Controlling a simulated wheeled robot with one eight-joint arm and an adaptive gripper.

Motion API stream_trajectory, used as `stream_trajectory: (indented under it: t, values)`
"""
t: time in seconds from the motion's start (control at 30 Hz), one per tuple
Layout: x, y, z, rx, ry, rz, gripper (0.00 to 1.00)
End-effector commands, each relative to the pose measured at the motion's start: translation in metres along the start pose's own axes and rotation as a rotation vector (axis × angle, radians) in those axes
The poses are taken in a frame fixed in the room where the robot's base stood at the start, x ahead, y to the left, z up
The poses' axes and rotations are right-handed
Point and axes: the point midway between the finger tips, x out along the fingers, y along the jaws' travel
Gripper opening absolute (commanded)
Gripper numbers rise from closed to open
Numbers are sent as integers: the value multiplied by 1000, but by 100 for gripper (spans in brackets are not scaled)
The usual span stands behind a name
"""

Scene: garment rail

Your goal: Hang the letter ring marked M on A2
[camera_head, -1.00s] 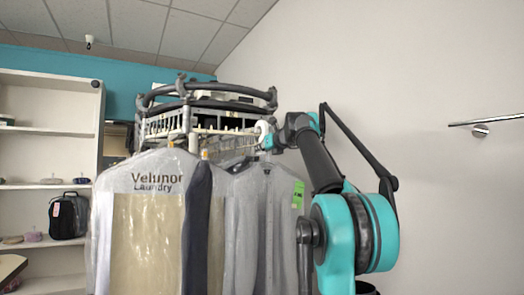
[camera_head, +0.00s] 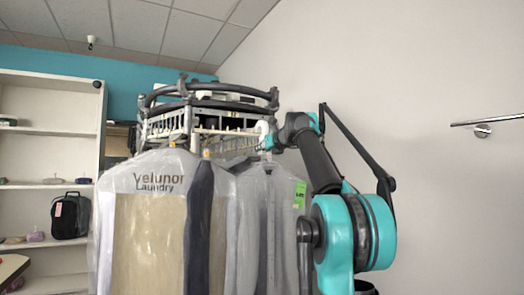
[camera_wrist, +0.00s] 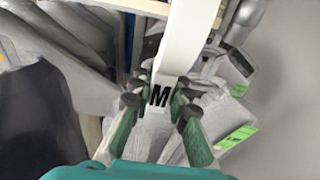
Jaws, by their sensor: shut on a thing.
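The letter ring marked M (camera_wrist: 160,95) is a white band with a black M. In the wrist view it sits between the fingertips of my gripper (camera_wrist: 158,103), which is shut on it. The band runs upward out of the top of that view. In the head view the white ring (camera_head: 263,130) shows at the end of my arm, beside the rail. The garment rail (camera_head: 215,104) is a dark curved frame with a slotted pale rack (camera_head: 235,144) below. No A2 mark is readable, and I cannot tell whether the ring touches the rail.
Bagged garments (camera_head: 160,225) hang close together below the rail, one bag printed "Velunor Laundry". A green tag (camera_head: 300,194) is on the right-hand bag; green tags also show in the wrist view (camera_wrist: 236,138). White shelves (camera_head: 45,155) stand left.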

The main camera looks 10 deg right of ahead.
Motion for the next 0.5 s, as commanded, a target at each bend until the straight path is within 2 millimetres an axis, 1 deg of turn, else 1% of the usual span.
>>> stream_trajectory:
  t: [0.5]
  values:
    - [19, 0, 3, 0, 0, -1, 0]
